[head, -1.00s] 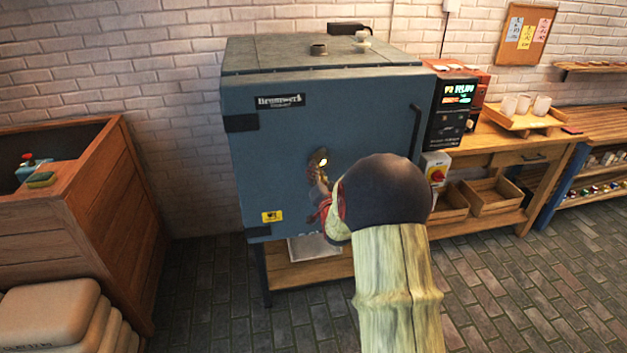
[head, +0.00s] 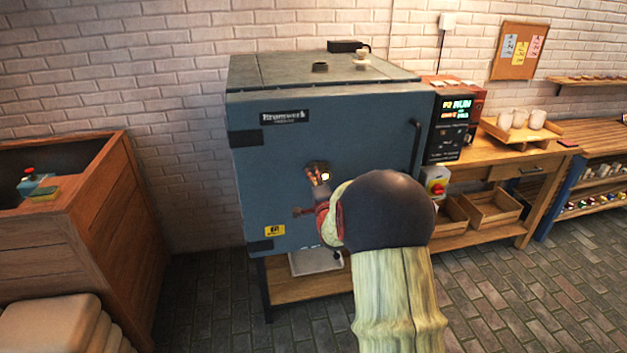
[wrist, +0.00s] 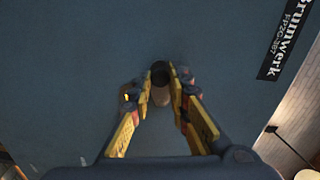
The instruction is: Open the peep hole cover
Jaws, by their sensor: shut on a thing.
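The blue kiln (head: 270,180) stands against the brick wall, its front door shut. The peep hole cover is a small dark piece at the middle of the door, mostly hidden behind my gripper (head: 318,180) in the head view. A bright glow (head: 326,176) shows right beside it. In the wrist view, the yellow fingers of my gripper (wrist: 159,93) flank the cover's dark round end (wrist: 160,71), with a pale stem below it. My gripper is shut on the cover. A small glow shows by the left finger.
A control box with a lit display (head: 452,115) is on the kiln's right, with a red switch (head: 437,187) below. A door handle (head: 414,145) stands out at the door's right. The floor between is free.

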